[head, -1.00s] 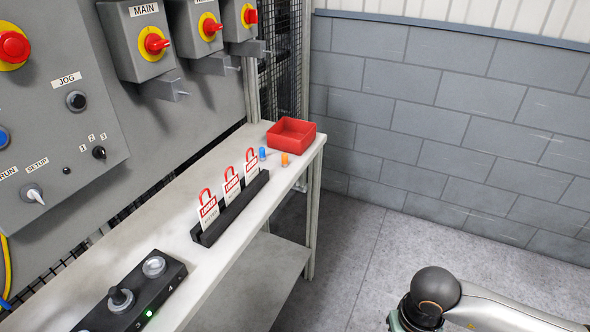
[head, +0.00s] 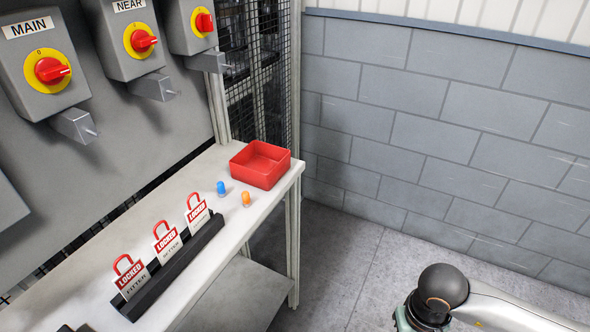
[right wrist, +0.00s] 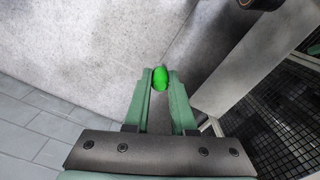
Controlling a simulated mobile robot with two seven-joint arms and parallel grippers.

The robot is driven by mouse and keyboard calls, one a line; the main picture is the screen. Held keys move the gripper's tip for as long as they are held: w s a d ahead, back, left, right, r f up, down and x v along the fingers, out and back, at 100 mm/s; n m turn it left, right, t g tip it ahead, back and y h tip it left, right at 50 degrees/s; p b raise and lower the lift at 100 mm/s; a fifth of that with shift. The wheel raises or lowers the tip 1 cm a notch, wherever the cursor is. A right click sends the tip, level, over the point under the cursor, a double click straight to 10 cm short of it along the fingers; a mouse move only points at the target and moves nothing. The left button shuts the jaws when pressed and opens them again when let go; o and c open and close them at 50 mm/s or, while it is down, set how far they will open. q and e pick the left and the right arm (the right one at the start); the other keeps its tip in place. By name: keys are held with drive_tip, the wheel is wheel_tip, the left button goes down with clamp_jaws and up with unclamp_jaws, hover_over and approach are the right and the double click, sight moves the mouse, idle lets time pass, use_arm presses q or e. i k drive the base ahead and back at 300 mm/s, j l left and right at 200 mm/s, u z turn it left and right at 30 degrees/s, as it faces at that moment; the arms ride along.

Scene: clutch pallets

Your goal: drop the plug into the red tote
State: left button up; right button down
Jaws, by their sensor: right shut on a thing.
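The red tote (head: 262,165) is an open square tray at the far end of the bench in the head view. A bright green plug (right wrist: 160,79) shows in the right wrist view between the fingertips of my right gripper (right wrist: 160,82), which is shut on it. Pale floor lies behind the plug, so it is held clear of any surface. In the head view my right arm is at the lower right, apart from the bench, and its fingers are out of frame. An orange plug (head: 246,199) and a blue plug (head: 221,188) stand on the bench beside the tote. My left gripper is not in view.
A black rack (head: 172,270) with three red LOCKED tags stands along the bench (head: 100,262). Switch boxes (head: 45,65) with red knobs project above it. A mesh fence (head: 262,80) is behind the tote. Grey floor (head: 345,255) lies open right of the bench.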

sight(268, 171)
drive_tip(key=i+l, duration=0.6)
drive_tip(key=i, duration=0.15)
drive_tip(key=i+l, duration=1.25)
drive_tip(key=i, duration=0.25)
drive_tip(key=i+l+u, duration=0.15)
drive_tip(key=u, duration=0.3)
drive_tip(key=i+l+u, duration=0.1)
drive_tip(key=u, duration=2.7)
